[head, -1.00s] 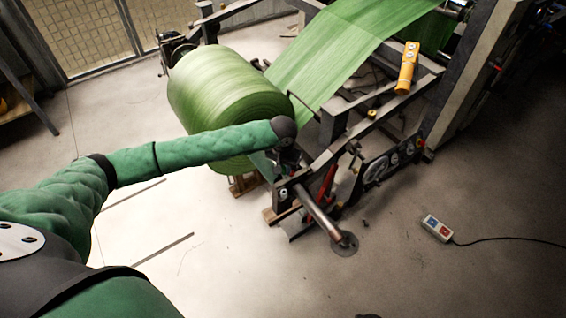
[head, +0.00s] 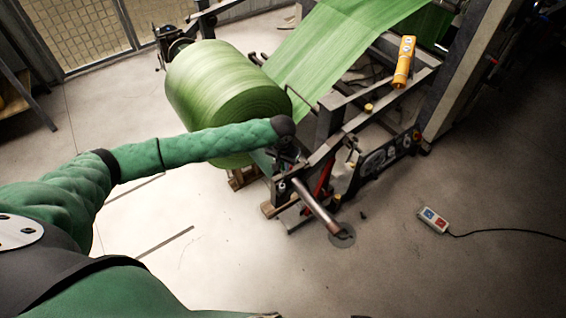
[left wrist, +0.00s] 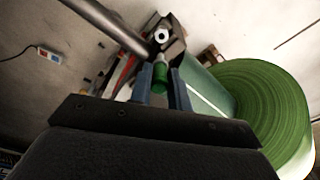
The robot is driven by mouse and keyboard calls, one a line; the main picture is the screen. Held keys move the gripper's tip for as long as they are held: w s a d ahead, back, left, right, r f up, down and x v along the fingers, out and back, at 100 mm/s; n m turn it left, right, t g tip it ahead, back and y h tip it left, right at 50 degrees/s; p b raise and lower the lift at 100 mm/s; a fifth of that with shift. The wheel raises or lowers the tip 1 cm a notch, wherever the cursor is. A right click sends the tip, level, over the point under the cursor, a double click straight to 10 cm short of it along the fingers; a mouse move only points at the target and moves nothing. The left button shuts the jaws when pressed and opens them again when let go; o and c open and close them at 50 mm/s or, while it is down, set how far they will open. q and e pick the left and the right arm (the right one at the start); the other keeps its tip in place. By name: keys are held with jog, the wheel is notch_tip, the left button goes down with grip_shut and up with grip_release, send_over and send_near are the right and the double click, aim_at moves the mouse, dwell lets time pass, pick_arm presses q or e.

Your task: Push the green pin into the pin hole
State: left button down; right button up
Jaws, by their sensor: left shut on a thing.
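The green pin (left wrist: 160,76) stands between the two fingers of my left gripper (left wrist: 159,84) in the left wrist view. The gripper is shut on it. A pale metal part of the pin shows beyond the green. A light ring with a dark centre (left wrist: 161,35), perhaps the pin hole, lies just beyond the pin's far end on the stand's bracket. I cannot tell whether the pin touches it or is in it. In the head view my left gripper (head: 287,158) is at the stand beside the green roll, and the pin is too small to make out. My right gripper is not in view.
The large green roll (head: 215,90) is close beside my left forearm. A metal shaft (head: 316,207) with a round end sticks out at the stand's front. A yellow control box (head: 404,62) is on the frame. A grey pendant (head: 432,219) lies on clear floor at right.

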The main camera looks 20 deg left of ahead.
aim_at(282, 171)
pick_arm(q)
jog(key=shift+r, duration=0.1)
jog(key=shift+s+f, duration=0.1)
jog(key=shift+f, duration=0.25)
notch_tip(282, 171, down, 2)
notch_tip(282, 171, down, 2)
jog(key=shift+f, duration=0.8)
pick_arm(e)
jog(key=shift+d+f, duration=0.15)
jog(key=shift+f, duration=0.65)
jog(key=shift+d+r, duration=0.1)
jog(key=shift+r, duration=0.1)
